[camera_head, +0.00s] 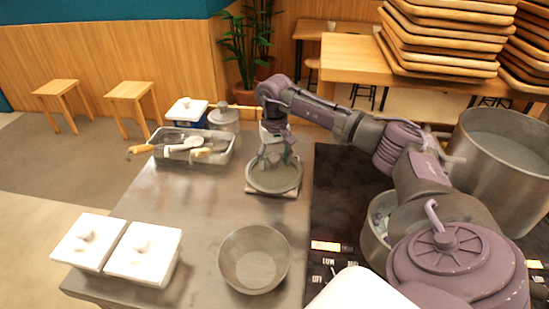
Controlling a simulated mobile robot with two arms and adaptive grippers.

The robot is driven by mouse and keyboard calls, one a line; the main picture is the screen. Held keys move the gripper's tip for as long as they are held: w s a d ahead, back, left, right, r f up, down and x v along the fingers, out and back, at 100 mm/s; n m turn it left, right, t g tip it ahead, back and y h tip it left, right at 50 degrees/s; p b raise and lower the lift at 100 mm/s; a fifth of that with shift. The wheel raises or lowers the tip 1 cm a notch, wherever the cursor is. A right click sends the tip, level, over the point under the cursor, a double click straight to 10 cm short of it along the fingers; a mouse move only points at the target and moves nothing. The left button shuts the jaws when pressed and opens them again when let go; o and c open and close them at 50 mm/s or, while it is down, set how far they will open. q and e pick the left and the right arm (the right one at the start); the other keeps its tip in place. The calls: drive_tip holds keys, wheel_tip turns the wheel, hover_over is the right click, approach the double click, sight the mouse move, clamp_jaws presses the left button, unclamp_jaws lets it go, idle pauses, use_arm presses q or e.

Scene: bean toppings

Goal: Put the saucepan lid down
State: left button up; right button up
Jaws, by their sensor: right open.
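The saucepan lid (273,183) is a grey round disc lying flat on a small square wooden board on the metal counter, at the centre of the view. My right gripper (275,163) is open and points down just above the middle of the lid. Its fingers hide the lid's centre and knob, so I cannot tell whether they touch it. A metal saucepan (371,237) stands on the dark stove at the right, uncovered and partly hidden behind my right arm. My left gripper is not in view.
An empty metal bowl (254,262) stands on the counter in front of the lid. Two white lidded containers (148,262) are at the front left. A tray of utensils (187,158) lies behind left. A large pot (502,170) stands far right. The counter's middle left is clear.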

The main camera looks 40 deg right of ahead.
sight(275, 157)
drive_tip(key=shift+r, duration=0.5)
wheel_tip(275, 157, up, 11)
drive_tip(key=b, duration=0.1)
drive_tip(key=shift+r, duration=0.2)
